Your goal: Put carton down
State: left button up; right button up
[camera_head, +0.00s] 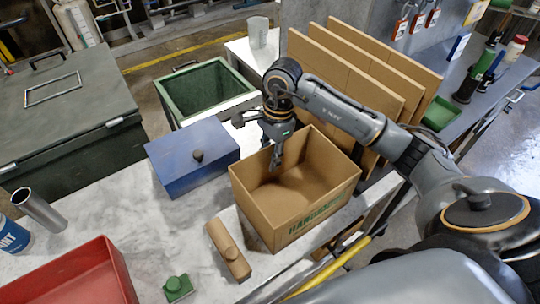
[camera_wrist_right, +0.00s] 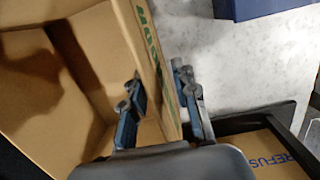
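The carton (camera_head: 255,205) is an open brown cardboard box with green print, at the right front edge of the marble-topped table. It looks upright; I cannot tell whether its bottom rests on the table. My right gripper (camera_head: 277,152) reaches down at its far wall. In the right wrist view, the fingers (camera_wrist_right: 160,105) straddle the carton's printed wall (camera_wrist_right: 152,60), one inside and one outside, close against it. The inside of the carton looks empty. My left gripper is not in view.
A blue box (camera_head: 195,158), a brown cardboard piece (camera_head: 228,250), a green block (camera_head: 177,287) and a red tray (camera_head: 75,275) are on the table (camera_head: 130,215). A green bin (camera_head: 205,90) stands behind. Upright cardboard sheets (camera_head: 350,75) stand close behind the carton.

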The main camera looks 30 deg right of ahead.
jog(key=r+p, duration=0.2)
jog(key=r, duration=0.2)
jog(key=d+r+p, duration=0.1)
jog(key=r+p, duration=0.1)
jog(key=r, duration=0.2)
jog(key=r+p, duration=0.2)
jog(key=r, duration=0.2)
jog(key=shift+w+d, duration=0.15)
jog(key=shift+d, duration=0.25)
